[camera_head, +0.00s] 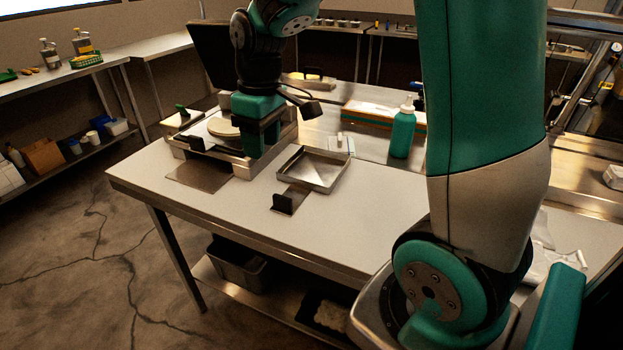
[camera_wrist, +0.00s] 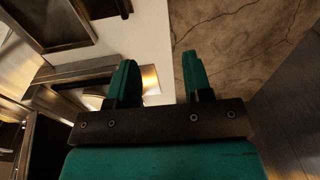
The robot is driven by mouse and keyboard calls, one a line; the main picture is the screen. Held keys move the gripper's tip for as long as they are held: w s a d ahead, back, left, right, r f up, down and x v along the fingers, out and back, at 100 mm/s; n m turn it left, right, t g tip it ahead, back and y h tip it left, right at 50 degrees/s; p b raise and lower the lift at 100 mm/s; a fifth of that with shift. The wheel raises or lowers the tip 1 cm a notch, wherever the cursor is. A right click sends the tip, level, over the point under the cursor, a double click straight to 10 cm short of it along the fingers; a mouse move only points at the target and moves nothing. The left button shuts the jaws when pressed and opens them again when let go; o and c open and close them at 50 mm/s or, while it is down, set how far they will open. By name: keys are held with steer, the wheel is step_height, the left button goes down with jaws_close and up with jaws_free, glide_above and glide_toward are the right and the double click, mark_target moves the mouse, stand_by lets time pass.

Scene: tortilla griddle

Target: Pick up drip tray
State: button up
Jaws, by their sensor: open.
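A shallow square metal tray (camera_head: 325,180), which I take to be the drip tray, sits on the white table to the right of the griddle. A flat metal plate with an upright black block (camera_head: 284,204) extends from its front. In the wrist view the tray (camera_wrist: 88,40) shows at the top left, partly cut off. My gripper (camera_head: 260,150) points down at the front right of the griddle, left of the tray and apart from it. Its teal fingers (camera_wrist: 160,80) are spread with nothing between them.
The griddle (camera_head: 236,162) with pale round tortillas (camera_head: 222,127) and a raised dark lid stands beside my gripper. A teal bottle (camera_head: 403,130) stands behind and right of the tray.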

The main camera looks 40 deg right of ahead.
steer(key=w+d+f, duration=0.2)
steer(key=d+f, duration=0.1)
steer(key=d, duration=0.3)
steer(key=p, duration=0.2)
glide_above(282, 197)
steer(key=shift+m+h, duration=0.3)
step_height(282, 197, down, 10)
steer(key=shift+s+r, duration=0.1)
steer(key=shift+s, duration=0.05)
steer(key=shift+w+f+p, duration=0.2)
steer(key=shift+f+p, duration=0.45)
steer(key=shift+f, duration=2.5)
jaws_close()
